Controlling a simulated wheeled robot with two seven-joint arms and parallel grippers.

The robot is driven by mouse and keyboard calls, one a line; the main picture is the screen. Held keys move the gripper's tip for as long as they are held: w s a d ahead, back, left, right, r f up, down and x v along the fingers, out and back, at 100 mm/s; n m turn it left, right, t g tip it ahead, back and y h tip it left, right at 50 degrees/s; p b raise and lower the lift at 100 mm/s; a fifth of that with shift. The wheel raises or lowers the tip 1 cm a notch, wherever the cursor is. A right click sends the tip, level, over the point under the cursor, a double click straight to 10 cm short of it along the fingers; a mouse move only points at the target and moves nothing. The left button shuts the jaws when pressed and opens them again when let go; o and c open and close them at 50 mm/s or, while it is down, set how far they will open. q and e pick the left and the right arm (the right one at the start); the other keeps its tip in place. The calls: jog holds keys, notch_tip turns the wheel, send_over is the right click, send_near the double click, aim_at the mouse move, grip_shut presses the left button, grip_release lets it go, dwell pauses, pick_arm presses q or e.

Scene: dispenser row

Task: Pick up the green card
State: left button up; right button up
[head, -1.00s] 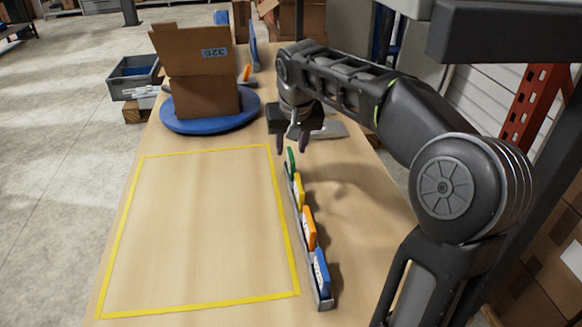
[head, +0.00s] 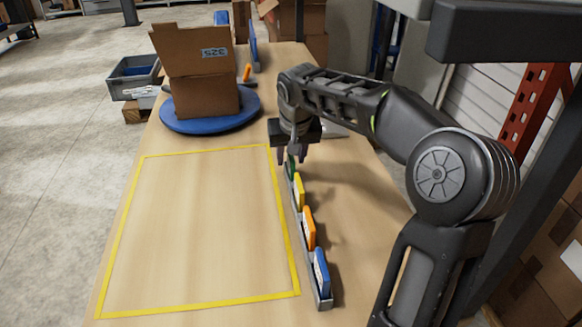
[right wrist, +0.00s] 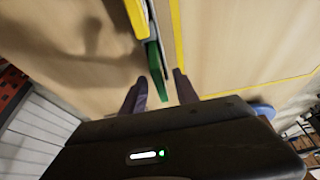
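The green card (head: 291,169) stands upright at the far end of a narrow grey rack (head: 325,303), partly hidden by my right gripper in the head view. In the right wrist view the green card (right wrist: 158,72) points down toward the space between the fingers. My right gripper (head: 291,158) is open, with one finger on each side of the card's far end. It also shows in the right wrist view (right wrist: 160,88). Whether a finger touches the card I cannot tell. My left gripper is not in view.
A yellow card (head: 298,190), an orange card (head: 309,228) and a blue card (head: 321,272) stand in the same rack. A yellow taped rectangle (head: 198,303) left of it is empty. A cardboard box (head: 205,97) sits on a blue round turntable (head: 210,124) farther back.

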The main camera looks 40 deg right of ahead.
jog(key=shift+c, duration=0.3)
grip_shut()
dwell(0.3)
